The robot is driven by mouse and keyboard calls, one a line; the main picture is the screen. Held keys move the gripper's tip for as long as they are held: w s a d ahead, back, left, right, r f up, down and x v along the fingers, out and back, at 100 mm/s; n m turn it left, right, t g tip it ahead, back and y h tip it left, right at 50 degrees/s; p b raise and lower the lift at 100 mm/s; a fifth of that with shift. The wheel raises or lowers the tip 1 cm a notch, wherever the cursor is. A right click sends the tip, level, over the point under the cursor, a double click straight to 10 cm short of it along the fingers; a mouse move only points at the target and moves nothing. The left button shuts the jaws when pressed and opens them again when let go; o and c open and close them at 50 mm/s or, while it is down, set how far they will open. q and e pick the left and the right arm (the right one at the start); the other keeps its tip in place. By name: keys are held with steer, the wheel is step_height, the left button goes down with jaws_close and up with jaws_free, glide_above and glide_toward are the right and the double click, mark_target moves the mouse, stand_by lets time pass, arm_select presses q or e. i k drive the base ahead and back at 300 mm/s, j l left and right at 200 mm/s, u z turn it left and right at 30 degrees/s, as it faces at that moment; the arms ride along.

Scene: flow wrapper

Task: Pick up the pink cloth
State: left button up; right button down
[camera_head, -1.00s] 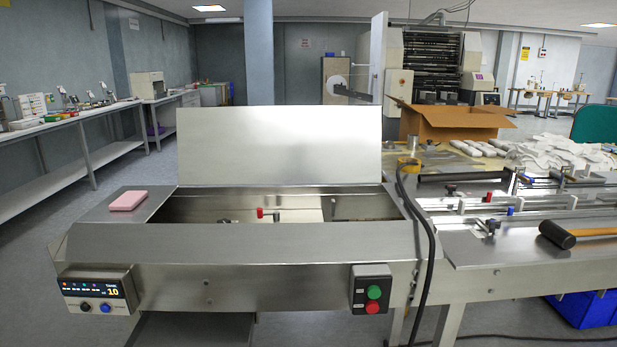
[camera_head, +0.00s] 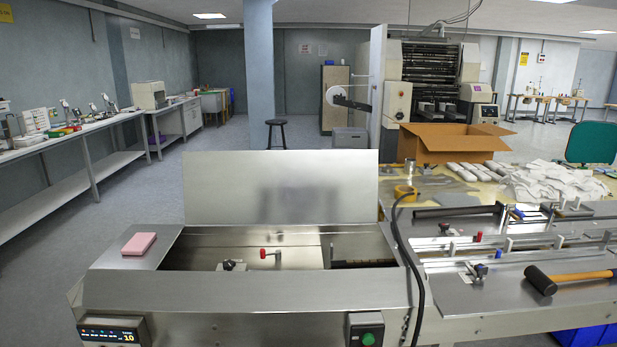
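The pink cloth (camera_head: 139,243) is a small, folded, block-like pad. It lies flat on the left metal top of the flow wrapper (camera_head: 240,291), left of the machine's open well. Nothing covers it. Neither of my grippers shows in the head view.
The machine's raised metal lid (camera_head: 281,187) stands upright behind the well. A black cable (camera_head: 407,262) hangs at its right. A mallet (camera_head: 566,279) lies on the right bench, with an open cardboard box (camera_head: 452,142) behind. Floor is open at left, before the long side bench (camera_head: 75,141).

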mark_target(140, 242)
steer(key=u, duration=0.9)
